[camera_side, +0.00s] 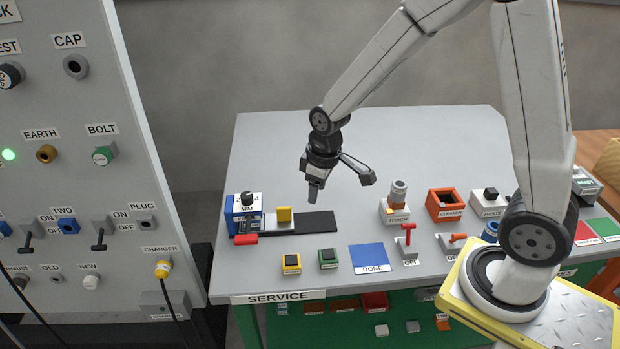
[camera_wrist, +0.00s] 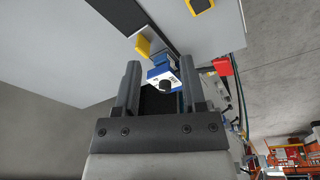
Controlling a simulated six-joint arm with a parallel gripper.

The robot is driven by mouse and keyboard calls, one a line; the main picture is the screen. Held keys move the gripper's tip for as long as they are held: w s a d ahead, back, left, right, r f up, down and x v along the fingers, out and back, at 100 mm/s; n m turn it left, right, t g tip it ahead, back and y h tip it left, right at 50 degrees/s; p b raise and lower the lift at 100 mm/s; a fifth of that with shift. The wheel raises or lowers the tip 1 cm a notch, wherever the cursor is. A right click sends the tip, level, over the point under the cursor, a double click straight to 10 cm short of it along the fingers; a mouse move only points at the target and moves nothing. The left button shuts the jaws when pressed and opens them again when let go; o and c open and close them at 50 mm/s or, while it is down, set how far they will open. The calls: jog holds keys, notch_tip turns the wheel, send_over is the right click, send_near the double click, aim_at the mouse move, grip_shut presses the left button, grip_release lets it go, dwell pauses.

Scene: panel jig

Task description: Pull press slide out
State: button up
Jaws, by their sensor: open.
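The press is a blue unit (camera_side: 229,217) with a white, numbered top plate and a black knob (camera_side: 247,199), at the left of the bench. The wrist view shows the yellow block (camera_wrist: 143,46), the track (camera_wrist: 152,14) and the white-topped press (camera_wrist: 160,72). A red handle (camera_side: 246,239) lies in front of the press. My gripper (camera_side: 314,191) is open and empty above the track, right of the yellow block and apart from it.
A yellow-framed block (camera_side: 291,264), a green-framed block (camera_side: 328,258) and a blue DONE mat (camera_side: 370,257) lie in front. A red lever (camera_side: 407,238), torch holder (camera_side: 395,211) and orange cleaner box (camera_side: 445,204) stand to the right. The back of the bench is clear.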

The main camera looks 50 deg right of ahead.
jog(key=w+d+f+n, duration=0.1)
jog(key=w+f+n, duration=0.25)
jog(key=w, duration=0.35)
jog(key=n+g, duration=0.2)
send_over(283, 207)
notch_tip(283, 207, down, 6)
jog(key=shift+s+r, duration=0.1)
jog(key=shift+r, duration=0.05)
jog(key=shift+f, duration=3.9)
grip_shut()
